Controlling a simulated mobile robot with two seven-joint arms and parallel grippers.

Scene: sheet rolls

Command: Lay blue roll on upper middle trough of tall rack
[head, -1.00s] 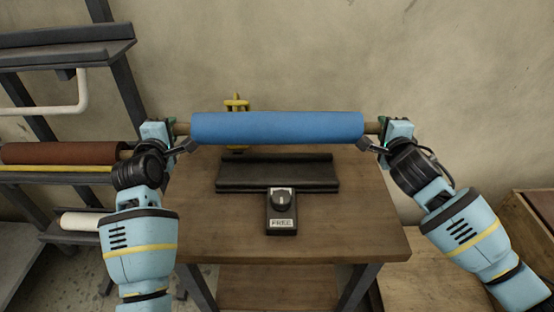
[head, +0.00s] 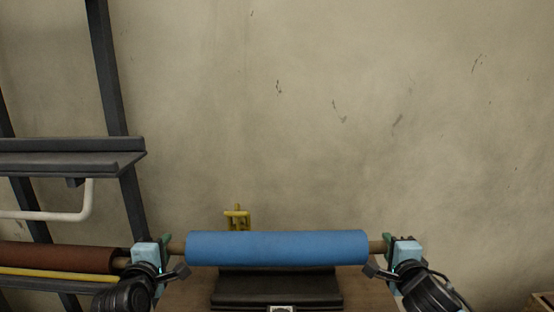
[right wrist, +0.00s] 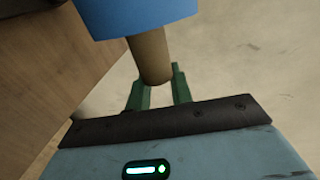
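The blue roll (head: 277,248) is held level in the air, above and behind a black cradle on the table. Its tan core sticks out at both ends. My left gripper (head: 170,246) is shut on the left core end. My right gripper (head: 382,244) is shut on the right core end. In the right wrist view the core (right wrist: 150,58) lies between the green fingers (right wrist: 160,93). The tall rack (head: 112,80) stands at the left, partly out of frame. One of its dark troughs (head: 70,162) shows with nothing visible on it.
A brown-red roll (head: 60,258) lies lower on the rack, beside a yellow bar. A white bent pipe (head: 60,215) hangs under the dark trough. The black cradle (head: 277,289) sits on the wooden table. A yellow fixture (head: 238,217) shows behind the roll. The wall area above is clear.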

